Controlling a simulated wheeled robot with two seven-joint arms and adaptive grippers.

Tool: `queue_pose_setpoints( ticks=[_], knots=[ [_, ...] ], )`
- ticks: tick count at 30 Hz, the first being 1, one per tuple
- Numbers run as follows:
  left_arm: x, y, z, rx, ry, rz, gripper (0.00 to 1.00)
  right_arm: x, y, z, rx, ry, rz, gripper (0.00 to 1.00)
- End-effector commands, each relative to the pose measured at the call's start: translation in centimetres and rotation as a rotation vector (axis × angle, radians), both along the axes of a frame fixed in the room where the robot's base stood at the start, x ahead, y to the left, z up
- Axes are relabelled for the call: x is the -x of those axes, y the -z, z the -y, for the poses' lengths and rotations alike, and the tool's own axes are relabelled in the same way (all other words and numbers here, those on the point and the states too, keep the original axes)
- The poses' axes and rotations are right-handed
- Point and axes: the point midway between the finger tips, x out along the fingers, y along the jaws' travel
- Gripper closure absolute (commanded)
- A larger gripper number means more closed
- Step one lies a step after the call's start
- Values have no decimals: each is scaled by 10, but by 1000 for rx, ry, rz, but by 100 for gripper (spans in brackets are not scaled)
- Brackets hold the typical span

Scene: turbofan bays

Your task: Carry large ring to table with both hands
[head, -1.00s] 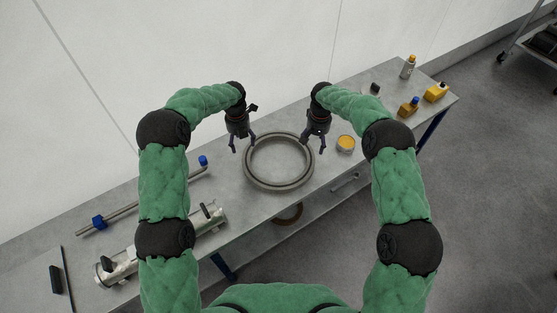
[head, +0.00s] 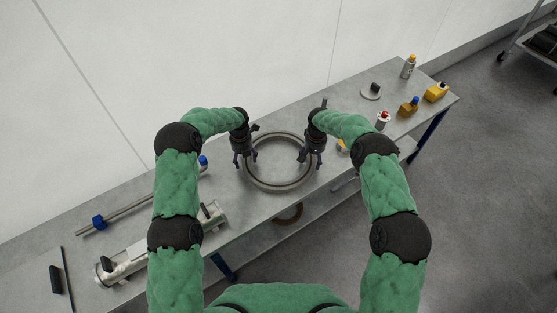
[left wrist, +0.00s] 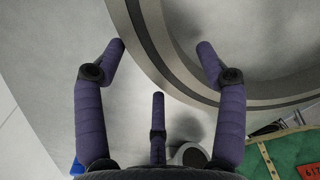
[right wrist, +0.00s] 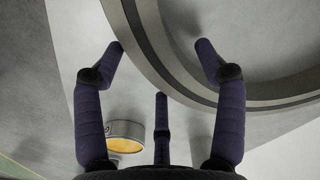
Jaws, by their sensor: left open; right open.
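The large grey metal ring (head: 279,187) lies flat on the grey table (head: 240,210). My left gripper (head: 245,165) is over the ring's left side, fingers pointing down and spread. In the left wrist view the ring's rim (left wrist: 165,60) passes between the open fingers (left wrist: 160,60). My right gripper (head: 311,162) is over the ring's right side, also spread. In the right wrist view the rim (right wrist: 160,60) likewise passes between the open fingers (right wrist: 160,58). I cannot tell whether any finger touches the ring.
A tin with yellow contents (right wrist: 125,136) stands close to my right gripper. A metal cylinder (head: 125,262) and a rod with blue clamps (head: 130,212) lie on the left. Bottles (head: 409,107) and small containers (head: 383,120) stand on the right. A wall runs behind the table.

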Motion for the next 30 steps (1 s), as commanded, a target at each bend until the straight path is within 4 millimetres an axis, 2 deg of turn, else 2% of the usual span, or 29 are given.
queue_pose_setpoints(
  ticks=[9,15,17,30],
  knots=[
    [0,1,0,0,0,0,29,0,2,0,0,0,0,29],
    [0,1,0,0,0,0,85,0,2,0,0,0,-1,85],
    [0,2,0,0,0,-1,100,0,2,0,0,0,-1,100],
    [0,-2,0,-1,1,1,100,-1,-2,0,0,0,2,100]
  ],
)
